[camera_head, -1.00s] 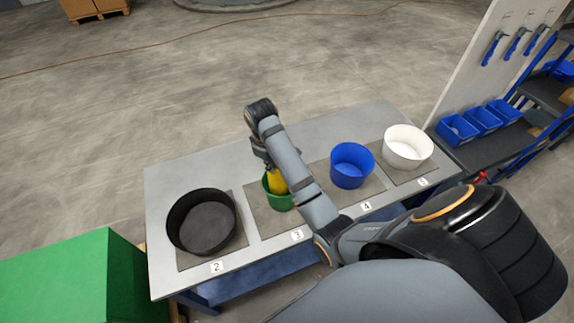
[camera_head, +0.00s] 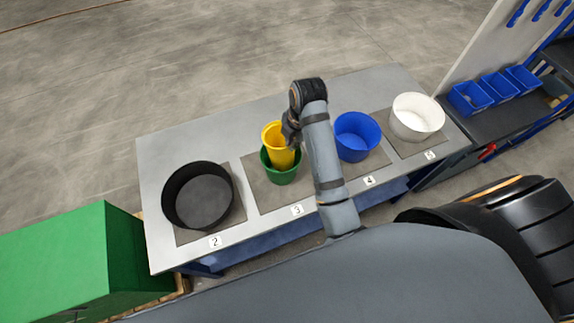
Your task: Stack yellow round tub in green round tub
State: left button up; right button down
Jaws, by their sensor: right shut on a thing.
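The yellow round tub (camera_head: 275,150) stands inside the green round tub (camera_head: 281,177), its upper part rising above the green rim. It looks slightly tilted; whether it rests on the bottom cannot be seen. The green tub sits on the mat marked 3. My right gripper (camera_head: 290,135) is at the right side of the yellow tub's rim and is shut on it; its fingers are mostly hidden by my own arm. My left gripper is not in view.
A black round tub (camera_head: 204,199) stands on mat 2, a blue tub (camera_head: 356,137) on mat 4, and a white tub (camera_head: 417,118) on mat 5. The table's (camera_head: 165,147) back strip is clear. A green box (camera_head: 60,255) stands at the lower left.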

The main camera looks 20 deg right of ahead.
send_over(290, 160)
jog(key=f, duration=0.3)
jog(key=f+p, duration=0.1)
jog(key=shift+s+d+f, duration=0.15)
jog(key=shift+s+d, duration=0.05)
jog(key=shift+s, duration=0.05)
jog(key=shift+f, duration=0.45)
notch_tip(290, 160, down, 3)
jog(key=shift+r+p, duration=0.2)
jog(key=shift+p, duration=0.2)
jog(key=shift+f, duration=0.3)
jog(key=c, duration=1.5)
grip_release()
